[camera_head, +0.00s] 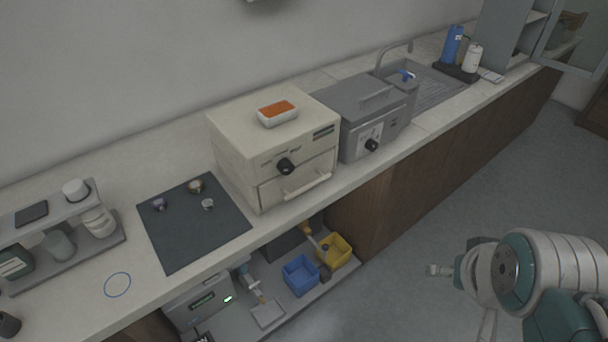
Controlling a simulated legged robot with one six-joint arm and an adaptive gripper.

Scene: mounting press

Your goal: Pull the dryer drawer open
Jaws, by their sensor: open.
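The dryer (232,145) is a beige box on the counter, with a black knob and small markings on its front. Its drawer (272,193) is the lower front panel, with a pale horizontal bar handle (307,184). The drawer looks shut, its front about flush with the body. At the lower right is my arm, white and teal. Its pale end piece, which looks to be my gripper (438,270), is over the floor, well right of the dryer and apart from the handle. Its fingers are small and hard to make out; nothing shows between them.
A white tray with orange contents (278,113) sits on the dryer. A grey bath unit (372,112) stands close on its right, a dark mat (176,237) with small items on its left. A low shelf holds blue (300,276) and yellow (335,252) bins. The floor at right is clear.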

